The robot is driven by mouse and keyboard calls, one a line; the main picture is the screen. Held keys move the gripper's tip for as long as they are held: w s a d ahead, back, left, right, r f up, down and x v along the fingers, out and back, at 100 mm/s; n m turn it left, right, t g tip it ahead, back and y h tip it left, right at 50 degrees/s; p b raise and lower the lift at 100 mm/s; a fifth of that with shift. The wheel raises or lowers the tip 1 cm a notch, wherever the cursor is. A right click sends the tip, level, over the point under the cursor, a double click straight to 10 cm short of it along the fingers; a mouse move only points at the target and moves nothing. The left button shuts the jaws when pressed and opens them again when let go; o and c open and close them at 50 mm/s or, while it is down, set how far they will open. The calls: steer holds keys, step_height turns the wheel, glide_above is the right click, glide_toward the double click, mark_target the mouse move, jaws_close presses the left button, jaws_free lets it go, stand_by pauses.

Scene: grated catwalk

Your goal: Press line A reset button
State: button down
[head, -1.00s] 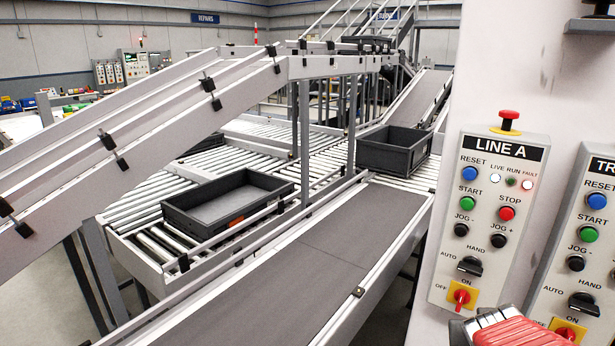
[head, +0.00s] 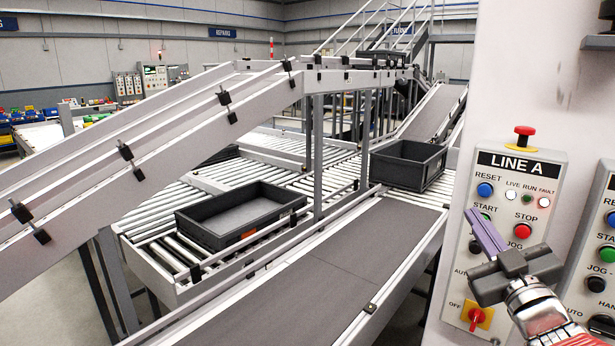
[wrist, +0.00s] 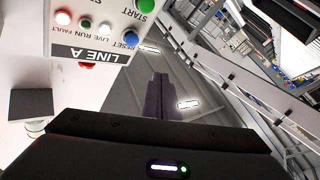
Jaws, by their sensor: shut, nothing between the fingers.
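The LINE A panel (head: 537,163) is on the right in the head view, with a blue RESET button (head: 485,190) at its upper left. It shows upside down at the top of the wrist view, with the blue RESET button (wrist: 130,38) at its lower right. My gripper (head: 472,214) is shut and empty, in front of the panel. In the head view its fingertips appear just below and left of the RESET button and partly cover the green START button (head: 486,217). In the wrist view the fingers (wrist: 158,80) appear below the RESET button. I cannot tell the gap to the panel.
A red mushroom button (head: 524,131) tops the panel, and a red STOP button (head: 523,231) sits right of START. A second panel (head: 600,250) stands at the right edge. Conveyors with a grey crate (head: 415,166) and another crate (head: 240,215) lie to the left.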

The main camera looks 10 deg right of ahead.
mark_target(485, 191)
steer(key=shift+s+a+r+n+t+y, duration=0.15)
steer(key=shift+a+r+n+t+y, duration=0.15)
steer(key=shift+a+r+n, duration=0.15)
steer(key=shift+d, duration=0.2)
steer(key=w+d, duration=0.2)
steer(key=d, duration=0.1)
steer(key=w+d, duration=0.3)
steer(key=shift+w+d, duration=0.2)
steer(key=shift+d, duration=0.15)
stand_by(2.0)
steer(key=shift+d, duration=0.1)
steer(key=shift+w+d+r, duration=0.1)
steer(key=shift+w+d, duration=0.1)
steer(key=shift+d, duration=0.05)
